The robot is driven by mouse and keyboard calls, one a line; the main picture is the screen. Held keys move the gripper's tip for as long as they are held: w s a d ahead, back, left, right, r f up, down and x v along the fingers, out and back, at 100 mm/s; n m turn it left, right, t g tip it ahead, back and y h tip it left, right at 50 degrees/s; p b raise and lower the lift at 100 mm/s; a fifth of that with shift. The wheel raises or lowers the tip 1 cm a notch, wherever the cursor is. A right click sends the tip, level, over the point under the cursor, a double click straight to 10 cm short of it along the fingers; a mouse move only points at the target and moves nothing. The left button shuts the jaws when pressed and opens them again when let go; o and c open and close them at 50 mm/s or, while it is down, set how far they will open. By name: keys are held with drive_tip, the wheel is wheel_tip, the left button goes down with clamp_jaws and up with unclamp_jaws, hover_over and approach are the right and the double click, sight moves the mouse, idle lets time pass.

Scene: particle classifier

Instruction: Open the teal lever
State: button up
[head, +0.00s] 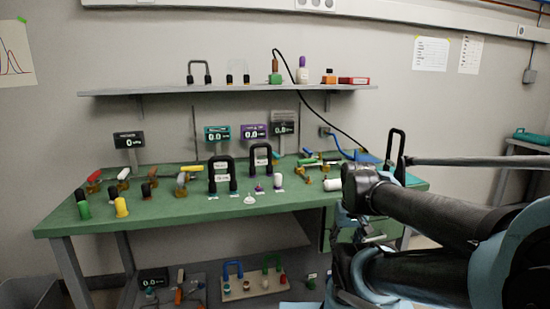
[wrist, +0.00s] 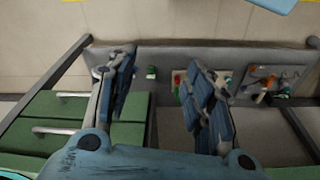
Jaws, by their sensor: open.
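Several small valves with coloured handles stand on the green table (head: 270,205) in the head view. A small teal-blue handle (head: 278,155) near the back middle looks like the teal lever, but it is too small to be sure. My gripper (wrist: 158,60) is open and empty in the wrist view. It points down past the table's edge toward the lower shelf (wrist: 165,55), away from the levers. In the head view my arm comes in from the right, and its end hangs near the table's front right. The teal lever does not show clearly in the wrist view.
Black arched handles (head: 222,174) and small bottles crowd the table. A wall shelf (head: 230,89) hangs above it with a black cable running down. Green drawers (wrist: 85,110) are on the left in the wrist view.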

drive_tip(key=shift+s+d+r+n, duration=0.15)
drive_tip(key=shift+r+n, duration=0.15)
drive_tip(key=shift+r, duration=0.5)
drive_tip(key=c, duration=0.9)
drive_tip(key=w+r+n, duration=0.1)
drive_tip(key=w+r, duration=0.1)
drive_tip(key=w+d+r+n+h, duration=0.1)
drive_tip(key=w+r+n, duration=0.1)
drive_tip(key=shift+w+r, duration=0.15)
drive_tip(key=shift+w, duration=0.15)
clamp_jaws()
drive_tip(key=w+r+n+h, duration=0.3)
drive_tip(key=w+r+n, duration=0.45)
drive_tip(key=w, duration=0.55)
drive_tip(key=w+a+r+n+h, duration=0.2)
drive_tip(key=w+a+n, duration=0.3)
drive_tip(key=w, duration=0.6)
drive_tip(key=w+a+r+n+h, duration=0.2)
drive_tip(key=w+a+n, duration=0.3)
drive_tip(key=w, duration=0.6)
drive_tip(key=shift+a+n+t+h, duration=0.3)
drive_tip(key=shift+a+n+t, duration=0.1)
drive_tip(key=shift+a, duration=0.5)
